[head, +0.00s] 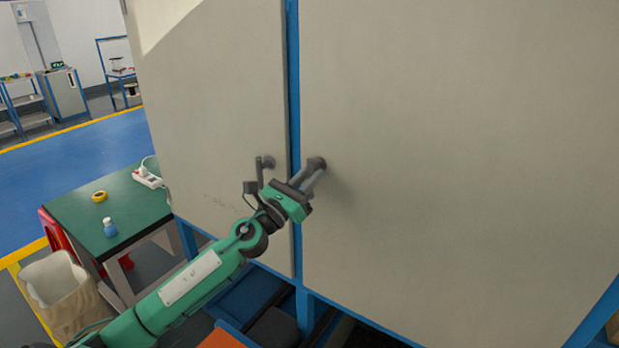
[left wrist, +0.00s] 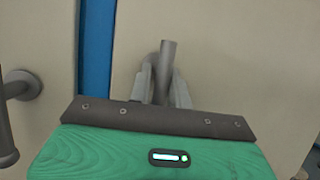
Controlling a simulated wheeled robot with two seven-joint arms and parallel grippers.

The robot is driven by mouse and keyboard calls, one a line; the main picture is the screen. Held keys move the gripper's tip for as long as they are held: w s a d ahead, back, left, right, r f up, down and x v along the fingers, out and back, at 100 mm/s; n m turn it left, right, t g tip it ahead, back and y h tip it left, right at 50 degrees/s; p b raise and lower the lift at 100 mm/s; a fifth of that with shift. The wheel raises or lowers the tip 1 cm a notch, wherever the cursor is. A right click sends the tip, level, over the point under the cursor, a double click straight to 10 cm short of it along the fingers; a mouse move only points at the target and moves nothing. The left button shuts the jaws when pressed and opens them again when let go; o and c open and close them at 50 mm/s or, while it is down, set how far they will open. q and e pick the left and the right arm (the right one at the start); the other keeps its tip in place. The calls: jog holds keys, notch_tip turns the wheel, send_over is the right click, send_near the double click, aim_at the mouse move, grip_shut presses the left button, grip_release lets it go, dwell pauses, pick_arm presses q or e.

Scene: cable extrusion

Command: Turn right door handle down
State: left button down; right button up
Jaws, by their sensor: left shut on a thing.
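The right door (head: 450,150) is a large pale panel, and its grey handle (head: 317,163) sits near its left edge. My left gripper (head: 308,180) is at this handle. In the left wrist view the two fingers (left wrist: 160,88) are shut on the right door handle (left wrist: 167,58), whose bar stands up between and above them. The handle's lower part is hidden by the gripper body. The left door (head: 215,100) has its own grey handle (head: 264,165), which hangs down and is free. It also shows at the left of the left wrist view (left wrist: 20,90). My right gripper is not in view.
A blue frame post (head: 293,80) runs between the two closed doors. A green table (head: 105,205) with yellow tape (head: 99,196), a small blue-capped bottle (head: 110,228) and a power strip (head: 148,178) stands at the left. A bin (head: 60,290) is in front of it.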

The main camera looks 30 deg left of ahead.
pick_arm(q)
jog(key=c, duration=1.3)
grip_release()
jog(key=b+v, duration=0.6)
jog(key=v, duration=0.7)
jog(key=shift+s+f+b, duration=0.2)
jog(key=shift+s+b, duration=0.15)
jog(key=shift+b, duration=0.05)
jog(key=shift+a, duration=0.15)
